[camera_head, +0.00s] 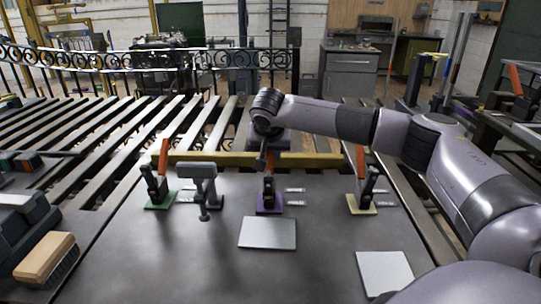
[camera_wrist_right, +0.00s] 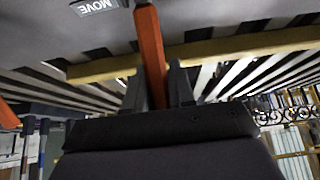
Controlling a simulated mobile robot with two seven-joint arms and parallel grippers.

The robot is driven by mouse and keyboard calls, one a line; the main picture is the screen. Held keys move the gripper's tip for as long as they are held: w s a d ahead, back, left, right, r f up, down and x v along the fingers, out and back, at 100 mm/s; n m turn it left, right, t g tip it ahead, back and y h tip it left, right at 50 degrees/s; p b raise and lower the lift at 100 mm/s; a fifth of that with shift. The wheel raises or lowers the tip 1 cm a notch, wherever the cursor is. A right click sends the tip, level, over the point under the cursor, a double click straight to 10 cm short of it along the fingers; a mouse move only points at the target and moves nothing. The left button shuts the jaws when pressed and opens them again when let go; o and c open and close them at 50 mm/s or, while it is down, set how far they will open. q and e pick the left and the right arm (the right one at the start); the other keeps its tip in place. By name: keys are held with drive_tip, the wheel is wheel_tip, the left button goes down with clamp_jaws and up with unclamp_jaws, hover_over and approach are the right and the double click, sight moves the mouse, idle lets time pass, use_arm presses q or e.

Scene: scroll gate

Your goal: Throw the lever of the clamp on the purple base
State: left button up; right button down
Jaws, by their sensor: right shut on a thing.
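The clamp on the purple base (camera_head: 269,205) stands on the dark metal table, in the middle of three similar clamps. My right gripper (camera_head: 265,160) is directly above it, pointing down. In the right wrist view, the orange lever (camera_wrist_right: 150,45) runs between the two dark fingers (camera_wrist_right: 157,88), which are shut on it. In the head view, the gripper and the clamp body hide much of this lever. My left gripper is not in view.
A green-base clamp (camera_head: 158,202) and a yellow-base clamp (camera_head: 362,205) stand either side, levers upright. A grey post-like fixture (camera_head: 197,171) stands near the green one. Flat grey plates (camera_head: 268,233) (camera_head: 385,272) lie in front. A brush (camera_head: 46,258) is at left. A yellow bar (camera_head: 220,158) runs behind.

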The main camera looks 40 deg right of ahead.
sight(270, 162)
drive_tip(key=s+t+h+b, duration=0.1)
drive_tip(key=a+r+t+h+b, duration=0.1)
drive_tip(key=b, duration=0.1)
drive_tip(key=shift+s+a+t, duration=0.2)
drive_tip(key=shift+s+t, duration=0.1)
drive_tip(key=shift+s, duration=0.05)
drive_tip(key=shift+s+a+r+t+h+b, duration=0.4)
drive_tip(key=shift+t+h+b, duration=0.2)
drive_tip(key=shift+b, duration=0.45)
drive_tip(key=shift+r, duration=0.1)
drive_tip(key=c, duration=1)
unclamp_jaws()
drive_tip(key=shift+c, duration=0.2)
drive_tip(key=v, duration=0.6)
drive_tip(key=shift+s+a+r, duration=0.3)
drive_tip(key=shift+s+r, duration=0.05)
drive_tip(key=shift+s, duration=0.05)
